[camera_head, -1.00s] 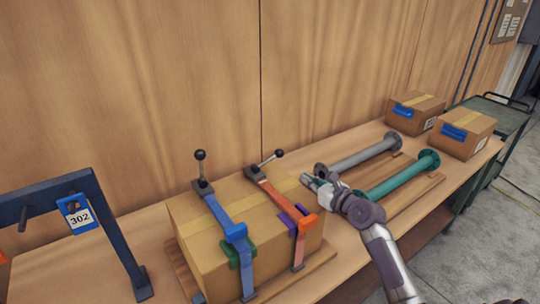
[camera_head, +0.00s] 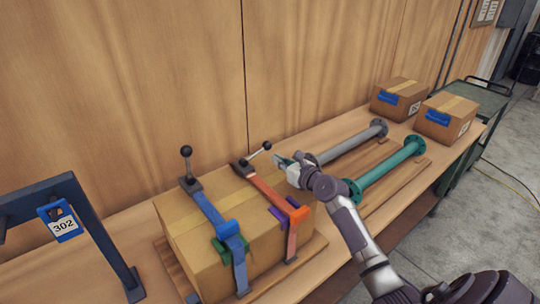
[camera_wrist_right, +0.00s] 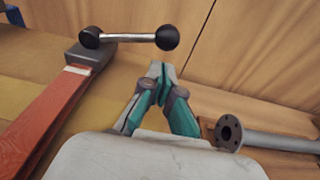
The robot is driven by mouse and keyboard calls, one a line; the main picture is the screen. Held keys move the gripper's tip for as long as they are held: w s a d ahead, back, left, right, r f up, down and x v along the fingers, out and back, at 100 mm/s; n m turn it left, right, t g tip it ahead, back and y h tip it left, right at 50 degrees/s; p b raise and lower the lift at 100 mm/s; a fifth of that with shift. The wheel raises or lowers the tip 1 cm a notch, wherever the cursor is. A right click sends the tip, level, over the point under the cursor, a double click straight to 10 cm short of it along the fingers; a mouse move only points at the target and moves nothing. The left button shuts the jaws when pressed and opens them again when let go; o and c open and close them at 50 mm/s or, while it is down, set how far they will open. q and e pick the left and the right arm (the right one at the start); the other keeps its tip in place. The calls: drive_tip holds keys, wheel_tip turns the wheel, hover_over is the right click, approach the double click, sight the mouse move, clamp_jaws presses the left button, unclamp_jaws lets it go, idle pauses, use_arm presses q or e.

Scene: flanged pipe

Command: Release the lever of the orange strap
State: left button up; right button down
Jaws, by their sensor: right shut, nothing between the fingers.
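The orange strap (camera_head: 270,192) runs over the right part of the cardboard box (camera_head: 190,215). Its lever (camera_head: 258,152) is at the far end of the strap, a metal rod with a black knob, tilted low to the right. In the right wrist view the lever (camera_wrist_right: 135,38) lies across the upper left, its knob ahead of and above my fingers. My right gripper (camera_head: 278,161) is shut and empty, just right of the lever and apart from it. Its fingertips (camera_wrist_right: 157,70) meet in the right wrist view. My left gripper is out of view.
A blue strap (camera_head: 210,208) with an upright lever (camera_head: 187,165) crosses the same box on the left. A grey flanged pipe (camera_head: 350,143) and a green one (camera_head: 390,168) lie to the right. A wooden wall (camera_head: 310,70) stands close behind.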

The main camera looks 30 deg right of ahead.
sight(271, 164)
drive_tip(key=w, duration=0.3)
drive_tip(key=shift+w+a+f, duration=0.1)
drive_tip(key=shift+w+f, duration=0.2)
drive_tip(key=shift+w, duration=0.4)
